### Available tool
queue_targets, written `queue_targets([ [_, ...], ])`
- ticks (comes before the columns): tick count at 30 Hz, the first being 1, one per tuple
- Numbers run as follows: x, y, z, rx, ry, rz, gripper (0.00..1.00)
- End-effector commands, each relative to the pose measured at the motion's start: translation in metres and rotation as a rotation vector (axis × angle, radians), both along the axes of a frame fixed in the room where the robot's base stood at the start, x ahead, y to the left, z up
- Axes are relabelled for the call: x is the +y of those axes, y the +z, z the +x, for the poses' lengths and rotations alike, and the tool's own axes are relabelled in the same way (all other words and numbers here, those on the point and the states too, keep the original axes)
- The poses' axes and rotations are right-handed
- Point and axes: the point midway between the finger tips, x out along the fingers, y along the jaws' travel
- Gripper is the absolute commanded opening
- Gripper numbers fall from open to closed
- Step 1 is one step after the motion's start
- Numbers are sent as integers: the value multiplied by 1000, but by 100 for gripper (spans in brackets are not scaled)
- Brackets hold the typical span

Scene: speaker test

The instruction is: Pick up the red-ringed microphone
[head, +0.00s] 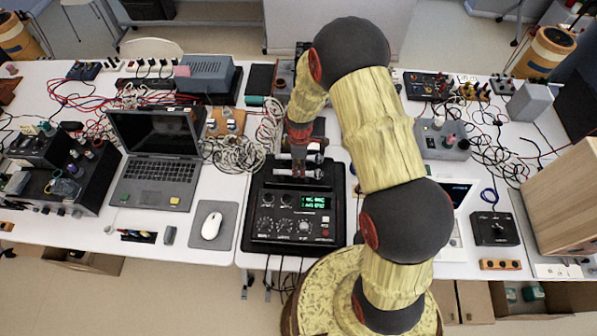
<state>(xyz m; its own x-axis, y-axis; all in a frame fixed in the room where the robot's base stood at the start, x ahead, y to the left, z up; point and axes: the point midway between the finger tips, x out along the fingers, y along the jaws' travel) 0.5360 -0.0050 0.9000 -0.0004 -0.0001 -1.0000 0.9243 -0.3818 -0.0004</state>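My gripper (299,168) points down over the back part of a black device (298,222) with a green display and several knobs. My arm comes in from the lower right and bends over the table to it. The fingers are small and dark against the black device, so I cannot tell whether they are open or shut, or whether they hold anything. I cannot make out a red-ringed microphone for certain. Part of the table behind my gripper and arm is hidden.
A laptop (155,160), a mouse (212,226) on a grey pad and a heap of pale cable (235,153) lie left of the device. A grey box (443,140) with knobs and a wooden cabinet (567,200) stand to the right. Tangled wires cover much of the back.

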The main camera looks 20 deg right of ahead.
Motion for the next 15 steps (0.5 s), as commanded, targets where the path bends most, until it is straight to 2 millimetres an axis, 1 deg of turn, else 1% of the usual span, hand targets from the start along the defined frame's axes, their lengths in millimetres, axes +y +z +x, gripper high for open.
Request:
queue_targets([
  [6, 2, -32, 3, 2, 0, 0, 37],
  [9, 2, -42, 3, 2, -1, 0, 37],
  [15, 2, -46, 3, -1, -1, 1, 37],
])
